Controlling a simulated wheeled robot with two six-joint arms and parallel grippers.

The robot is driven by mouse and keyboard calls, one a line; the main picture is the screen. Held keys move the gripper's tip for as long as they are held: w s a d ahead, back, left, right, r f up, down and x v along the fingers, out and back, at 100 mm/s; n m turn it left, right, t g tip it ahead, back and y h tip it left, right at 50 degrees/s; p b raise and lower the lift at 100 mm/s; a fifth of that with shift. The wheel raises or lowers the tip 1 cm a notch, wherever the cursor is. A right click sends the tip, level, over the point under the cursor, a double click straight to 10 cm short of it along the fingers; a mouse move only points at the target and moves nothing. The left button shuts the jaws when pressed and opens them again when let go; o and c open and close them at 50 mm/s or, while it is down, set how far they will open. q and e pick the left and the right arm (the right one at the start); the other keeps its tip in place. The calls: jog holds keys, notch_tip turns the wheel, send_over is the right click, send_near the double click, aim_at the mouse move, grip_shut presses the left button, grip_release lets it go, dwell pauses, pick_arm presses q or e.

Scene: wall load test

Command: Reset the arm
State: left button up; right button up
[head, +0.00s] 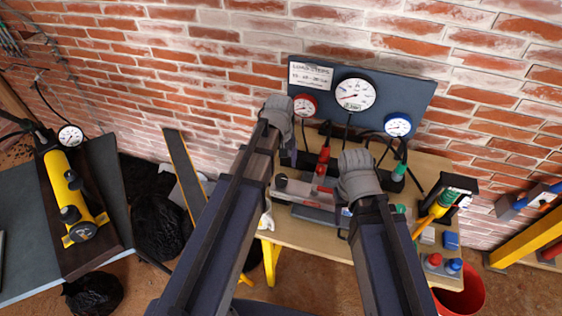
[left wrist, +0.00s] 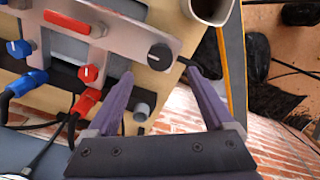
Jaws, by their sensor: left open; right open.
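My left gripper (head: 288,152) reaches over the left part of the workbench (head: 300,237), mostly behind its own arm. In the left wrist view its purple fingers (left wrist: 158,75) are spread with nothing between them. A grey plate (left wrist: 120,38) with a black round knob (left wrist: 160,57) lies beyond the fingertips; I cannot tell whether they touch it. My right arm reaches over the bench to the right of the left one. Its grey wrist (head: 358,175) covers most of the right gripper, and I see nothing held there.
A gauge board (head: 325,78) stands at the bench's back against the brick wall. A yellow cylinder (head: 65,190) lies on a dark board at the left. A yellow-handled tool (head: 435,212) and a red bucket (head: 465,292) are at the right. Black bags (head: 158,228) lie on the floor.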

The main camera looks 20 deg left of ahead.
dwell(0.3)
pick_arm(q)
jog(key=s+d+m+y, duration=0.1)
jog(key=s+d+m, duration=0.8)
jog(key=s, duration=0.5)
jog(key=shift+d, duration=0.8)
jog(key=shift+s, duration=0.1)
dwell(2.4)
